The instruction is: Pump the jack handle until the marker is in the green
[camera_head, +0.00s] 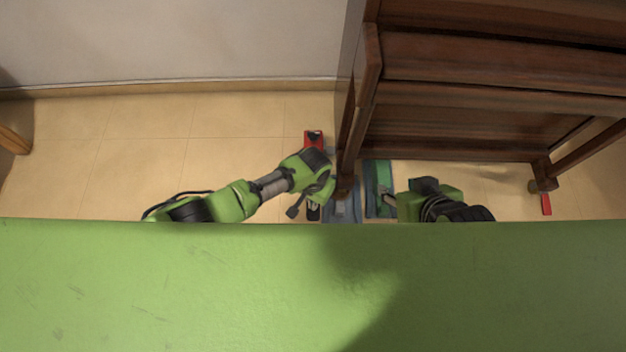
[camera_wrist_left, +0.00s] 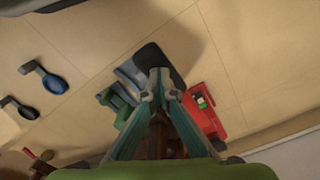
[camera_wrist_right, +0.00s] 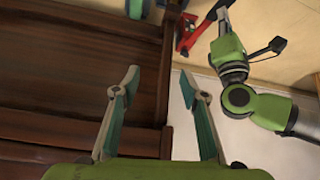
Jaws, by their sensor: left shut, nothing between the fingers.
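The red jack (camera_head: 313,139) is on the floor by the left piano leg, partly hidden by my left arm. In the left wrist view the red jack (camera_wrist_left: 207,122) lies right of the fingers, with a small gauge (camera_wrist_left: 202,101) showing green and red; I cannot tell where the marker is. A red bar (camera_wrist_right: 210,18) shows beside the jack in the right wrist view. My left gripper (camera_wrist_left: 160,76) is shut and empty, with its tips over a dark pad-like part (camera_wrist_left: 158,58). My right gripper (camera_wrist_right: 158,78) is open and empty near the wood.
The wooden piano (camera_head: 470,70) stands close on the right. A green block (camera_head: 379,180) and a blue-grey block (camera_head: 342,211) lie by its leg. My green body covers the bottom of the head view.

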